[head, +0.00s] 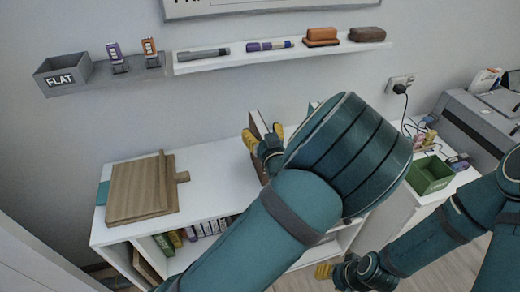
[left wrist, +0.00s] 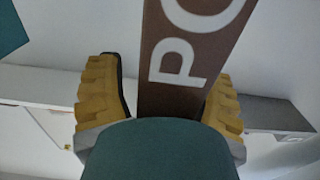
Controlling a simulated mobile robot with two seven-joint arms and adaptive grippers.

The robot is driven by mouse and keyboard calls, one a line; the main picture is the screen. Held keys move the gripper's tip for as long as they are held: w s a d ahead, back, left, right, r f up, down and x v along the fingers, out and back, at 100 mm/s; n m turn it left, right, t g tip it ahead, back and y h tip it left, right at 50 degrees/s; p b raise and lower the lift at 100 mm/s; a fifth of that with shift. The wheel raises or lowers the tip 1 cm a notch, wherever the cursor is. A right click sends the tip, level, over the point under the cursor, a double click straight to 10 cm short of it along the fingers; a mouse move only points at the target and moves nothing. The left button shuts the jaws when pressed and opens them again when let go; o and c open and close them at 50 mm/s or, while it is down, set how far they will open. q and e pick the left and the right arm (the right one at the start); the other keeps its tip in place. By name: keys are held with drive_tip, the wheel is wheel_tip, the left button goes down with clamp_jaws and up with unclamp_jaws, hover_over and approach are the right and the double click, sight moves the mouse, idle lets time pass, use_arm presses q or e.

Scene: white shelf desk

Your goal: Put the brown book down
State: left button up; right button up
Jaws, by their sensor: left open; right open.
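The brown book (head: 257,122) stands upright on the white shelf desk (head: 217,172), partly hidden behind my left arm in the head view. In the left wrist view the brown book (left wrist: 190,60) shows its spine with large white letters. My left gripper (head: 264,138) is at the book, with its yellow fingers on either side of it. In the left wrist view the left gripper (left wrist: 161,95) is open, with a gap beside the left finger. My right gripper (head: 326,270) is open and empty, low in front of the desk.
A wooden stand (head: 140,190) lies on the desk's left part. A wall ledge (head: 235,58) holds markers and erasers above. A green box (head: 429,175) and a printer (head: 475,125) are at the right. The desk top between stand and book is clear.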

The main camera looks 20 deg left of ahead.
use_arm(q)
clamp_jaws()
drive_tip(key=shift+r, duration=0.1)
